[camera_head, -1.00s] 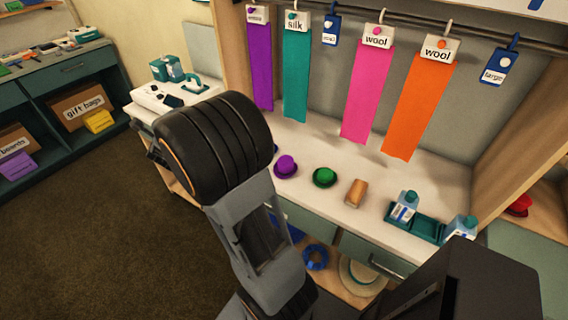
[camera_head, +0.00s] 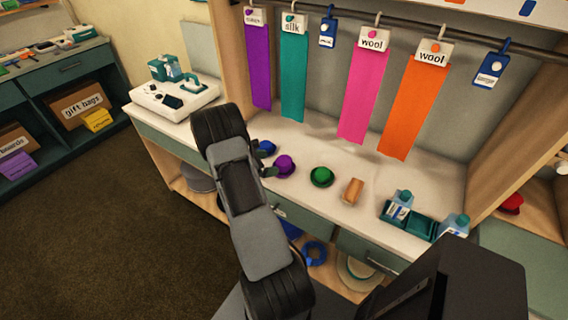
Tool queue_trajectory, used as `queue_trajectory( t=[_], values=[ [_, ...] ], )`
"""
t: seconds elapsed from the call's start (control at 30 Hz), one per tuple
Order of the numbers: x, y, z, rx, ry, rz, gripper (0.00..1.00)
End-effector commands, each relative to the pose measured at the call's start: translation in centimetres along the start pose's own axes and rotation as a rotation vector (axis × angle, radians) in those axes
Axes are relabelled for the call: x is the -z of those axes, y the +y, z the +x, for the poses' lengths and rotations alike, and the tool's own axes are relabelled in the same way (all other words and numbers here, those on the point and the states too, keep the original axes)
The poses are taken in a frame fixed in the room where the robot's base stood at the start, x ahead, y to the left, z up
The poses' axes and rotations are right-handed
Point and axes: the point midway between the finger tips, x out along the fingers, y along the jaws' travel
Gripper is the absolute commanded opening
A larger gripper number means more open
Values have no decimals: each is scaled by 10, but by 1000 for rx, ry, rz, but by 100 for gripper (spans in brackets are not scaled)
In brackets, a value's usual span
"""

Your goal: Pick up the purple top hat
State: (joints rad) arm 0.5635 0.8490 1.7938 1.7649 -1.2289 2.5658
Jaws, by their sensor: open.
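The purple top hat (camera_head: 284,165) stands upright on the white counter, brim down, just right of my arm. My gripper (camera_head: 268,171) is mostly hidden behind my arm's links. Only a small dark piece of it shows, close to the left side of the purple hat's brim. I cannot tell whether it touches the hat. The gripper is open and the hat rests on the counter.
A blue hat (camera_head: 265,147) sits left of the purple one. A green hat (camera_head: 322,176), a tan block (camera_head: 353,190) and a teal tray (camera_head: 420,225) with bottles lie to the right. Purple (camera_head: 258,65) and teal (camera_head: 293,78) fabric strips hang behind.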

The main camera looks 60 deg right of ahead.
Motion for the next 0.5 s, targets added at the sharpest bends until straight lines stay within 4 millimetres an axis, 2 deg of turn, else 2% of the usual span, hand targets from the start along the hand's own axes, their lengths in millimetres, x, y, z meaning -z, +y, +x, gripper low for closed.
queue_trajectory(
  t=[0.1, 0.33, 0.5],
  values=[
    [0, 0, 12, 0, 1, 0, 96],
    [-1, -1, 24, 1, 1, -2, 96],
    [-2, -3, 48, 1, 1, -3, 96]
  ],
)
